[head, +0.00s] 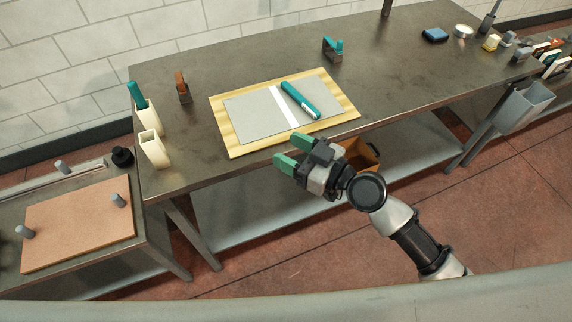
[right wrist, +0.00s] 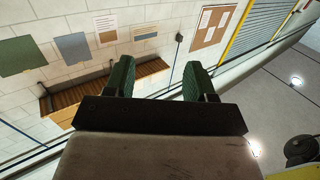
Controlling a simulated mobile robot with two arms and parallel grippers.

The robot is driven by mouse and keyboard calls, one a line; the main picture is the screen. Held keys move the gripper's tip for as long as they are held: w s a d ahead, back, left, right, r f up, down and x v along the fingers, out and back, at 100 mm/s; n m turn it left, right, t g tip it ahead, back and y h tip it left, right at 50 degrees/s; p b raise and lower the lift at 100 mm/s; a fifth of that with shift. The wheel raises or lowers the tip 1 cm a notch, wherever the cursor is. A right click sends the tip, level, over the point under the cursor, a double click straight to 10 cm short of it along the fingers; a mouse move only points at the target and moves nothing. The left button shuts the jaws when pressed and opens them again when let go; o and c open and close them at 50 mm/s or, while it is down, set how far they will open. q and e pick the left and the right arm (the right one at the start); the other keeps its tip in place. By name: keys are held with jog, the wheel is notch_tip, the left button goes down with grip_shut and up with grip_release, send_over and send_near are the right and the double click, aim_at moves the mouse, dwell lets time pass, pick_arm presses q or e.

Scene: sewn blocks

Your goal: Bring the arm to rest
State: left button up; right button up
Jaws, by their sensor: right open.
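My right gripper (head: 288,153) is open and empty, with green finger pads. It is in front of the table's near edge, apart from everything on the table. In the right wrist view its two green fingers (right wrist: 157,82) stand wide apart with nothing between them; a wall and a bench show beyond. My right arm reaches in from the lower right in the head view. My left gripper is not in view.
The dark table (head: 210,177) holds a yellow mat (head: 236,151) with a grey sheet (head: 245,120) and a teal tool (head: 299,100) on it. Cream holders (head: 154,149) stand at the left. A side bench bears a brown board (head: 75,225). A grey bin (head: 523,108) is at right.

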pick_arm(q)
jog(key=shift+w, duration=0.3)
pick_arm(e)
jog(key=shift+d, duration=0.1)
jog(key=shift+f, duration=0.15)
